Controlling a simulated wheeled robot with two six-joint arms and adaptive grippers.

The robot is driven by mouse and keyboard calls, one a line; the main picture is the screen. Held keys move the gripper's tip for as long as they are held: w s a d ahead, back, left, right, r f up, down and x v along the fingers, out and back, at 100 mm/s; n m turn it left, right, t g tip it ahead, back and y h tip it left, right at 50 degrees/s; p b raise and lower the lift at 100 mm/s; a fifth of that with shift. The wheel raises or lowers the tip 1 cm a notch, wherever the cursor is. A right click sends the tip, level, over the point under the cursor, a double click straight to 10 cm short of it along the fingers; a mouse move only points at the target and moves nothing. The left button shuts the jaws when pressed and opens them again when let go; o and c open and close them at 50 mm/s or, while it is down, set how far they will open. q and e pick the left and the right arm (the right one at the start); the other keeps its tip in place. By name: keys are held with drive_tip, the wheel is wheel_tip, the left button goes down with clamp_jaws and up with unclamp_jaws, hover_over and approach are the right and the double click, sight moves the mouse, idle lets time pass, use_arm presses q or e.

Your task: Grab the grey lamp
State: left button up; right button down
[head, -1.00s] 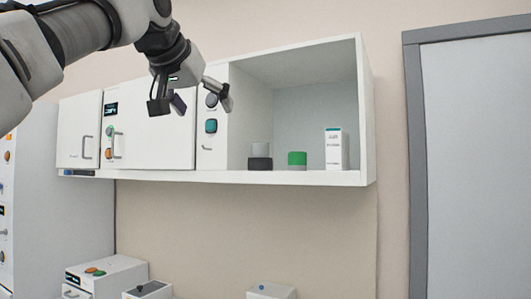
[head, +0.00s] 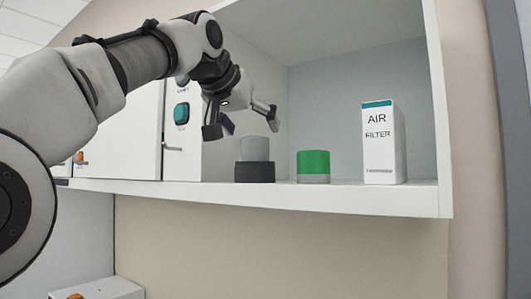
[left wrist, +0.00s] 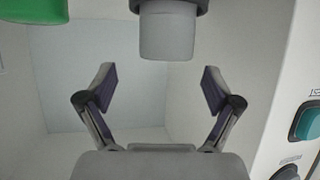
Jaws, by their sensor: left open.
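The grey lamp (head: 255,149), a light grey cylinder on a wider dark base, stands upright on the floor of the open wall shelf. In the left wrist view the lamp (left wrist: 167,32) appears upside down at the top, between the two fingers sideways and beyond their tips. My left gripper (head: 242,124) is open and empty, in front of the shelf; in the head view it shows just above the lamp. In the left wrist view its fingers (left wrist: 160,80) are spread and do not appear to touch the lamp. My right gripper is not in view.
A green lamp (head: 313,164) with a grey base stands right of the grey one. A white air filter box (head: 383,145) stands further right. Left of the opening is a panel with a teal button (head: 181,113). The shelf's front edge (head: 330,196) runs below them.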

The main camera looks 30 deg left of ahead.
sight(255, 140)
use_arm(q)
drive_tip(key=p+x, duration=0.2)
drive_tip(key=x, duration=0.1)
drive_tip(key=a+p+x, duration=0.1)
drive_tip(key=shift+w+f, duration=0.2)
drive_tip(key=shift+f, duration=0.3)
drive_tip(key=shift+w+f, duration=0.25)
drive_tip(key=shift+w, duration=0.05)
drive_tip(key=shift+s+d+r, duration=0.1)
drive_tip(key=shift+s+d, duration=0.05)
drive_tip(key=shift+s, duration=0.05)
drive_tip(key=shift+s+r, duration=0.2)
drive_tip(key=shift+s, duration=0.2)
drive_tip(key=c, duration=0.3)
drive_tip(key=shift+s+d+r, duration=0.1)
drive_tip(key=shift+s, duration=0.25)
drive_tip(key=c, duration=1)
drive_tip(key=shift+o, duration=0.2)
drive_tip(key=shift+w, duration=0.3)
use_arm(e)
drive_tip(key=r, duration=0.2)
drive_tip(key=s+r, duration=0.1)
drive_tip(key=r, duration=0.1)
